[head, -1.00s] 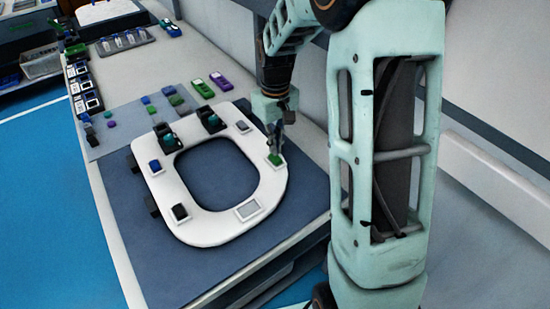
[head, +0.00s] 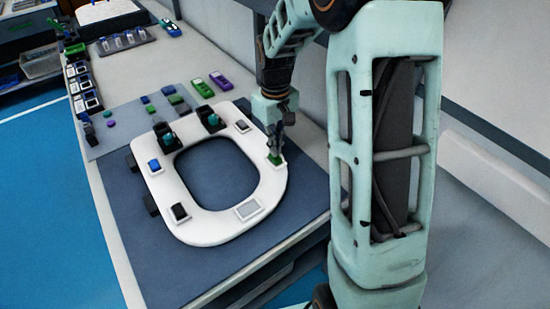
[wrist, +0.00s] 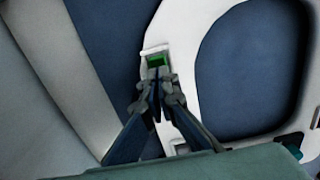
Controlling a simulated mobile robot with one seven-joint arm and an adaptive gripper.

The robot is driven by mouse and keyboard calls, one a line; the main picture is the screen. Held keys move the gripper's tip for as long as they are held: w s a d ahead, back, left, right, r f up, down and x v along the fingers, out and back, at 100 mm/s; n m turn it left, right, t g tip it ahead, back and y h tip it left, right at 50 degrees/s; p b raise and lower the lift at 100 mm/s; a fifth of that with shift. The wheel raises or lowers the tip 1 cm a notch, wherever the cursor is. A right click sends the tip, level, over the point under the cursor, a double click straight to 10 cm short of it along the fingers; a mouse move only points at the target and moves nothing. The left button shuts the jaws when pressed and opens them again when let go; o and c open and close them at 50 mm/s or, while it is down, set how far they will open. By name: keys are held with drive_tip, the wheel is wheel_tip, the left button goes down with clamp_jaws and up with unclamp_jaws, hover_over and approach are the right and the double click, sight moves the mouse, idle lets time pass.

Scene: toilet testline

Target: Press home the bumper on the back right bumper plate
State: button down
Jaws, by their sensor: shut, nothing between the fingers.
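The white toilet seat (head: 215,231) lies on a dark blue mat, with several small plates around its ring. A green bumper (wrist: 157,60) sits on a white plate (wrist: 147,49) on the ring's right side in the head view. My gripper (head: 275,150) is shut and empty, pointing down at this bumper. In the wrist view the fingertips (wrist: 160,74) meet at the bumper's near edge and hide part of the plate. I cannot tell whether they touch the bumper or how deep it sits.
Other plates hold a blue bumper (head: 154,165), a black one (head: 180,211) and a grey one (head: 248,208). Two dark hinges with teal parts (head: 164,136) stand on the seat's far side. Green (head: 203,87) and purple (head: 218,81) items lie behind. A wall stands on the right.

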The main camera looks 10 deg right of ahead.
drive_tip(key=shift+f+b, duration=0.55)
drive_tip(key=shift+f, duration=0.35)
drive_tip(key=shift+r, duration=0.1)
idle(0.6)
wheel_tip(320, 180, up, 8)
drive_tip(key=p, duration=0.6)
idle(0.6)
